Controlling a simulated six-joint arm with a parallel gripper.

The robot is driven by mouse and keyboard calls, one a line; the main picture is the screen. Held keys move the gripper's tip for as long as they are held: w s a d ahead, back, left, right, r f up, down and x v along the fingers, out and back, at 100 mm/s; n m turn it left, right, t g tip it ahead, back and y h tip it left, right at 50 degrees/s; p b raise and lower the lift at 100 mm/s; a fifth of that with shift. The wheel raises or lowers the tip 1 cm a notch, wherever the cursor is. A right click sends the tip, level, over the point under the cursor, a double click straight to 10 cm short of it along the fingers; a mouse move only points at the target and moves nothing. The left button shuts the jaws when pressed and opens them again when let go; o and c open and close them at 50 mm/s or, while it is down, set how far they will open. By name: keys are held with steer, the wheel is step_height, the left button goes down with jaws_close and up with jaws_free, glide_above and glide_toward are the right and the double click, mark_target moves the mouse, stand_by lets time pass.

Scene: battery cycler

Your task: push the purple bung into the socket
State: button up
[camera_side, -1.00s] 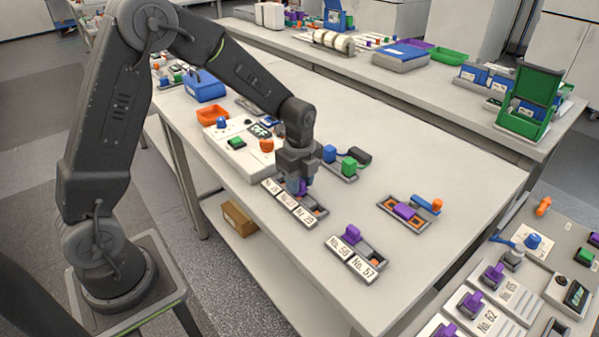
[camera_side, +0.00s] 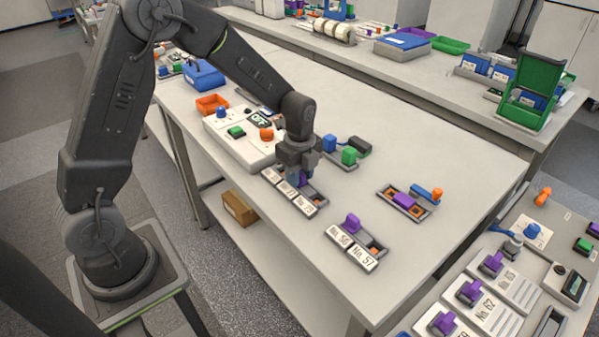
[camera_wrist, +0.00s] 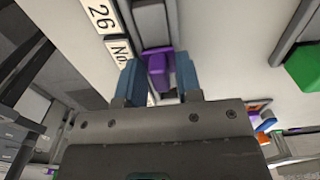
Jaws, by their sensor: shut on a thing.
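The bung stands between the fingers over the grey tray part of the rack. In the side view the fingers and the rack hide most of it, so I cannot tell how deep it sits in a socket. Another purple bung (camera_side: 352,222) stands on the rack labelled No. 50 and No. 57.
A blue and a green block (camera_side: 349,156) are just to the right. A grey tray with a purple block (camera_side: 406,200) lies further right. The table between is clear.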

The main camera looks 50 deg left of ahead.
steer(key=o, duration=1)
steer(key=shift+c, duration=0.2)
steer(key=shift+r, duration=0.1)
step_height(320, 180, up, 13)
steer(key=s+d+r+n+t, duration=0.2)
steer(key=s+r+n, duration=0.1)
steer(key=s+n, duration=0.6)
steer(key=s+d+r+n+t, duration=0.2)
steer(key=s+r+n+t, duration=0.1)
steer(key=s+n, duration=0.6)
steer(key=s, duration=0.3)
steer(key=shift+d+r+t, duration=0.2)
steer(key=shift+r+t, duration=0.1)
